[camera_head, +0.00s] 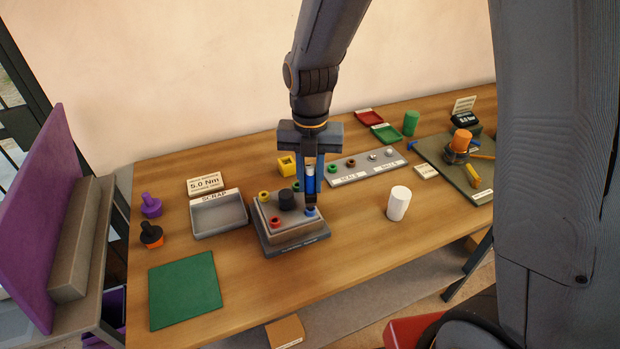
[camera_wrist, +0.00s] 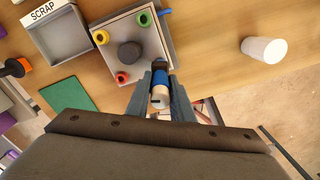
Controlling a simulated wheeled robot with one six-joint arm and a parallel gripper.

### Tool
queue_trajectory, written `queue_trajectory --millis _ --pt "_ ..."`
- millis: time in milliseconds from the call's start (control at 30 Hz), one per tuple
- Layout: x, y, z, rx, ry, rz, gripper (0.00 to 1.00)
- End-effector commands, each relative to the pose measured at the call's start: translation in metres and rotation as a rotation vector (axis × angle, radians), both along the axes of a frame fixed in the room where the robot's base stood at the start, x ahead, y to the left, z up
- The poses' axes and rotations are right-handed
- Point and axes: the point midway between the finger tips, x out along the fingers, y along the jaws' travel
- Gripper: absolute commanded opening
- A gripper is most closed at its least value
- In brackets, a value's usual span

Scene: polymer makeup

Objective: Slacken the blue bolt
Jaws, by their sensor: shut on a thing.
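My gripper (camera_head: 312,183) points down over the front right corner of a grey square fixture (camera_head: 285,228). It is shut on a blue-banded driver tool (camera_head: 310,186), which also shows between the fingers in the wrist view (camera_wrist: 160,82). The blue bolt (camera_head: 310,212) is at that corner, right under the tool's dark tip. I cannot tell whether the tip is seated on it. In the wrist view the tool mostly hides the bolt. Red (camera_head: 275,222), yellow (camera_head: 264,196) and green (camera_wrist: 144,19) bolts sit at the other corners, around a dark central knob (camera_head: 287,198).
A grey scrap tray (camera_head: 218,229) stands left of the fixture. A white cylinder (camera_head: 398,203) stands to the right. A grey seal strip (camera_head: 350,178) and a yellow block (camera_head: 287,165) lie behind. A green mat (camera_head: 185,290) lies front left. The wood between fixture and white cylinder is clear.

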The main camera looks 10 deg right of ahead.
Motion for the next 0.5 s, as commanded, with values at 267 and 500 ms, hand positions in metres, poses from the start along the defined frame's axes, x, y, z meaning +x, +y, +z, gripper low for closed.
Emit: queue_trajectory --millis 267,500 --pt "-0.0008 -0.0004 0.0000 -0.001 0.002 0.015 0.00" --pt "-0.0006 -0.0005 -0.0002 -0.001 0.001 0.071 0.42"
